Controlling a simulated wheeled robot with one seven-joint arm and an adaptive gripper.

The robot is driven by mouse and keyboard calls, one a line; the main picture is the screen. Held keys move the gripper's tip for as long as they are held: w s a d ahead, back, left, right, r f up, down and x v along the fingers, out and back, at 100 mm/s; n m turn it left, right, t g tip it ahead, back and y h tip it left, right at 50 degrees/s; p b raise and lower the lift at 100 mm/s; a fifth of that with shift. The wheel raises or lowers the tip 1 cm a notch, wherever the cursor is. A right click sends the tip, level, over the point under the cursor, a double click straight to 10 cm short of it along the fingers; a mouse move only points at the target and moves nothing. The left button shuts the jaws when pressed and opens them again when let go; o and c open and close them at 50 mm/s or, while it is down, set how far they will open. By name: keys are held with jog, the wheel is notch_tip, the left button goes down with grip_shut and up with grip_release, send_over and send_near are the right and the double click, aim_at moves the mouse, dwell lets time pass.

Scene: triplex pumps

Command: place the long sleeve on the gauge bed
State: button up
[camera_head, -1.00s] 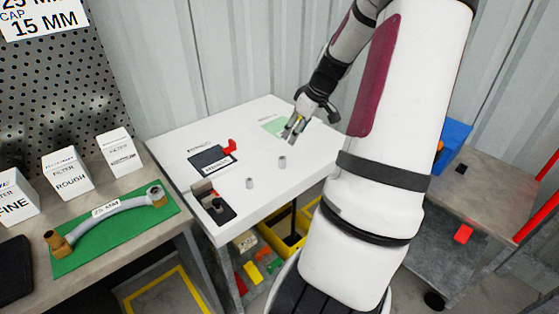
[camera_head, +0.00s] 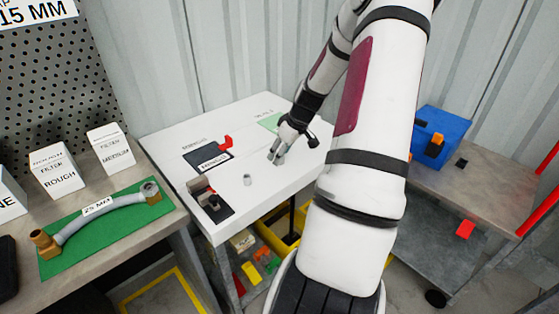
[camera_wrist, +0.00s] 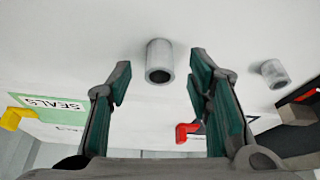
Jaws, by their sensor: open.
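Two short grey hollow sleeves are on the white table. One sleeve (camera_wrist: 159,62) lies ahead of and between the fingertips in the wrist view and looks the longer. The other sleeve (camera_head: 247,180) stands to the left in the head view and shows at the right in the wrist view (camera_wrist: 273,73). My gripper (camera_head: 277,157) is open and low over the table, its fingers around the nearer sleeve's place but not visibly closed on it. A dark plate with a red stop (camera_head: 208,157) and a black fixture (camera_head: 215,205) lie left; I cannot tell which is the gauge bed.
A green seals patch (camera_head: 270,121) lies at the table's back. A side bench at left holds white filter boxes (camera_head: 110,150) and a hose on a green mat (camera_head: 75,255). A blue bin (camera_head: 440,130) stands at right. The table's middle is mostly clear.

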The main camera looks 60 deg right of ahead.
grip_shut()
dwell(0.3)
